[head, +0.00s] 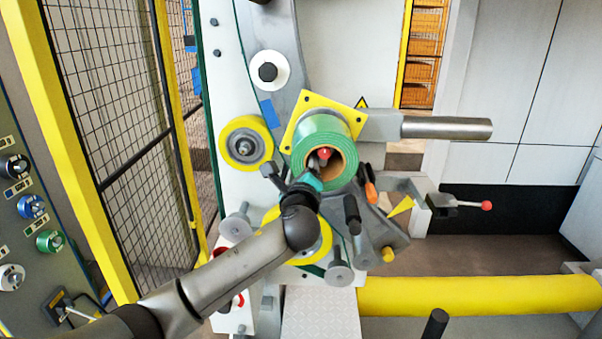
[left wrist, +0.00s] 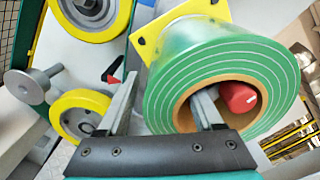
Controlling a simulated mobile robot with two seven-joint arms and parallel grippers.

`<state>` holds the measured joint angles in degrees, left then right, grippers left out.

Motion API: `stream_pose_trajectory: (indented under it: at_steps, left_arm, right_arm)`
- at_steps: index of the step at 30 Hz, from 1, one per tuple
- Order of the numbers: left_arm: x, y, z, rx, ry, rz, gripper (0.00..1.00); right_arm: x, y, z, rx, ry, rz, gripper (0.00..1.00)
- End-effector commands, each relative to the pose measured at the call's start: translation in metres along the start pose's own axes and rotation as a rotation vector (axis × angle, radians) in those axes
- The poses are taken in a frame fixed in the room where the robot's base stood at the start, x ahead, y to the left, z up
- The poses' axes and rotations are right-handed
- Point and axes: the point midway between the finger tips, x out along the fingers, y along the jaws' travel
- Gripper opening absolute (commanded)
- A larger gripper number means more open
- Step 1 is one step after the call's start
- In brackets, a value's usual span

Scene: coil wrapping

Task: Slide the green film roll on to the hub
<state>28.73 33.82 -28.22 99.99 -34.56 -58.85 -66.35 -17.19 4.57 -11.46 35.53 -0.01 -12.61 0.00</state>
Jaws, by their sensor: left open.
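The green film roll (head: 318,133) has a brown cardboard core and sits in front of a yellow square plate (head: 297,110). A red-ended part (head: 325,154), apparently the end of the hub, shows inside the core. In the left wrist view the roll (left wrist: 165,95) fills the right side, and the red end (left wrist: 238,97) is inside the core opening. My left gripper (head: 316,168) is at the roll's front face. In the left wrist view its jaws (left wrist: 165,108) are open, one finger inside the core and one outside the roll. Contact with the roll cannot be told. My right gripper is not in view.
Yellow-rimmed rollers (head: 246,144) and grey pegs (head: 339,272) stand left of and below the roll. An orange handle (head: 370,186) is close at lower right. A grey bar (head: 447,128) and a red-knobbed lever (head: 485,205) stick out right. A mesh fence (head: 110,80) stands left.

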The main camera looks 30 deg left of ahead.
Motion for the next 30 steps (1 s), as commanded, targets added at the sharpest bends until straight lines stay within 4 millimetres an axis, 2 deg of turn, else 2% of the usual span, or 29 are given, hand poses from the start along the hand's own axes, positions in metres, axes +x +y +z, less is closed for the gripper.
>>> stream_pose_trajectory:
  at_steps: [1,8,24,30]
  left_arm:
    - [-0.005,-0.003,-0.007,0.001,0.017,-0.011,0.75]
    - [-0.029,-0.003,-0.008,-0.001,0.02,-0.015,0.75]
    - [-0.117,0.0,-0.001,-0.004,0.007,-0.008,0.75]
    - [-0.142,0.001,0.0,-0.005,0.004,-0.005,0.75]
  right_arm:
    - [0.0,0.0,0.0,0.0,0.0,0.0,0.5]
    - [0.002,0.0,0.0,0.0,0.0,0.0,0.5]
    - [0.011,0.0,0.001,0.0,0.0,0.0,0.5]
    - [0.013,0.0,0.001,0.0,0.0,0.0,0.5]
